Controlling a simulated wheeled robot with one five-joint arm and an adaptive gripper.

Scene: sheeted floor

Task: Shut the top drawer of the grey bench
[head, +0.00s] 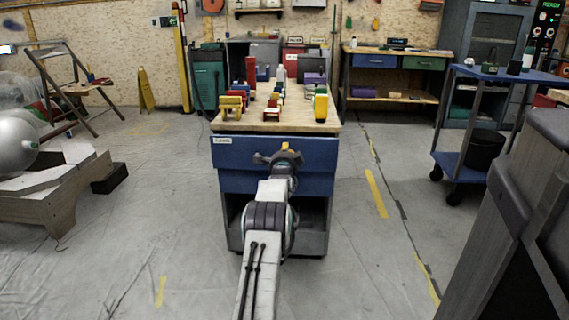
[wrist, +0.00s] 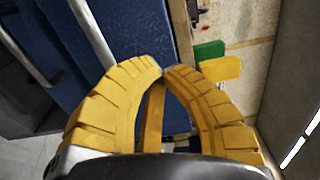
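The grey bench (head: 314,241) stands straight ahead in the head view, with a wooden top and blue drawer fronts. Its top drawer (head: 235,153) has a wide blue front that looks to stand out past the drawer front below; how far is hard to tell. My gripper (head: 285,147) is in front of the top drawer and hides the middle of its front.
Coloured blocks and bottles stand on the bench top (head: 228,123). A blue trolley (head: 462,165) stands to the right and a dark grey object (head: 520,210) fills the near right. A wooden platform (head: 50,195) is at left. Floor beside the bench is mostly clear.

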